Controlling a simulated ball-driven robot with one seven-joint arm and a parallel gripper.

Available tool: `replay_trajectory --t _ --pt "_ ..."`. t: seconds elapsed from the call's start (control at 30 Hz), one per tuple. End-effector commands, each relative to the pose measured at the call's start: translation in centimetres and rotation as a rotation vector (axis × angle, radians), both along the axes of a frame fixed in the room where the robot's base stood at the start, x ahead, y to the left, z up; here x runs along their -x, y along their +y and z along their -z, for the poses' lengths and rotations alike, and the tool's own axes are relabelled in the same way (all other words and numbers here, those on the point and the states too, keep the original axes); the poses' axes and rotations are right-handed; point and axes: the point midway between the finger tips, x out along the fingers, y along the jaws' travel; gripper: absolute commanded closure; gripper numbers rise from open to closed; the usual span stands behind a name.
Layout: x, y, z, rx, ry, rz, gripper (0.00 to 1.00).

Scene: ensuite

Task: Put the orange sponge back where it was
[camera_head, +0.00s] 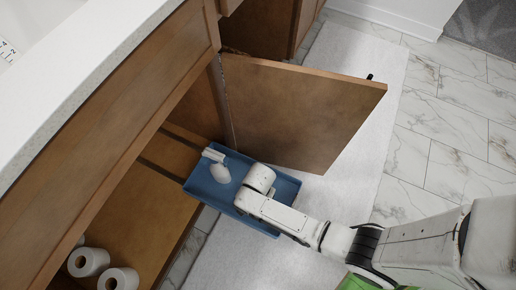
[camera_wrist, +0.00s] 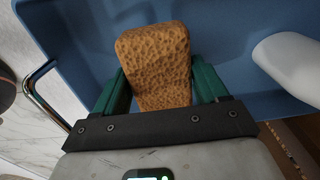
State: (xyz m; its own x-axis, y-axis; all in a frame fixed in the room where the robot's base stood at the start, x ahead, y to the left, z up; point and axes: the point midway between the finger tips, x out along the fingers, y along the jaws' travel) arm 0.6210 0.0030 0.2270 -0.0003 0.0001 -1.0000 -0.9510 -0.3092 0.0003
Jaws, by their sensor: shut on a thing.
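The orange sponge (camera_wrist: 156,50) is held between the green fingers of my gripper (camera_wrist: 160,85) in the wrist view. The gripper is shut on it. Sponge and fingers are over the blue tray (camera_wrist: 225,30), whose surface fills the background; whether the sponge touches it I cannot tell. In the head view the blue tray (camera_head: 205,188) is pulled out of the open cabinet, and my arm reaches over its right part. The sponge and the fingertips are hidden there behind my wrist.
A white bottle (camera_head: 219,170) lies or stands in the tray, left of my wrist; part of it shows in the wrist view (camera_wrist: 290,62). The open cabinet door (camera_head: 300,110) stands just behind the tray. Toilet rolls (camera_head: 88,262) sit inside the cabinet. A white counter (camera_head: 80,70) overhangs at left.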

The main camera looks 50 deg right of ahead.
Motion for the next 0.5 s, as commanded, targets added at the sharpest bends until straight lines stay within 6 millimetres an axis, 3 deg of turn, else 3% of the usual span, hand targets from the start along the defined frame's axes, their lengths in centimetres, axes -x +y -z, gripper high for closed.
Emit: replay_trajectory --t 0.33,0.5 --pt "-0.8 -0.2 3.9 0.0 0.0 -0.001 0.6" --pt "-0.8 -0.2 4.0 0.0 -0.001 -0.001 0.6"
